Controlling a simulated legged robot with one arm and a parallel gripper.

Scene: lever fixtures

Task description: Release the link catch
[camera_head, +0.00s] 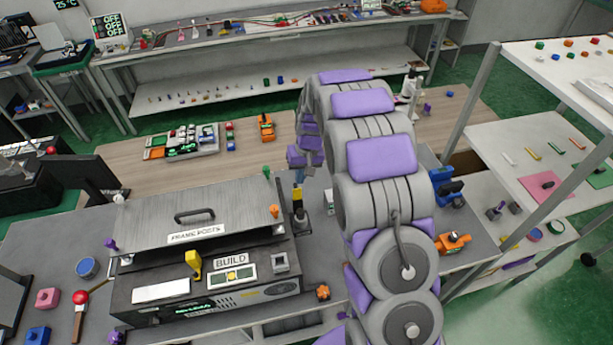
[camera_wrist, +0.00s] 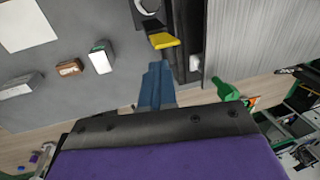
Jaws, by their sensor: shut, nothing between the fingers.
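My gripper (camera_wrist: 157,70) shows in the wrist view as narrow blue fingers held together, with nothing between them. Just beyond the fingertips is a small yellow tab (camera_wrist: 163,41) on a dark fixture, which may be the link catch. A slight gap seems to lie between fingertips and tab. In the head view, a dark upright fixture with a yellow part (camera_head: 298,194) stands at the right end of the build unit. My arm comes down close to it, and the fingertips are too small there to tell contact.
The build unit (camera_head: 215,290) has a lid with a handle (camera_head: 200,213) and a yellow lever (camera_head: 194,263). A green-topped peg (camera_head: 267,172) and an orange knob (camera_head: 274,211) stand near the fixture. Blue (camera_head: 447,187) and orange (camera_head: 453,243) fixtures lie right of my arm.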

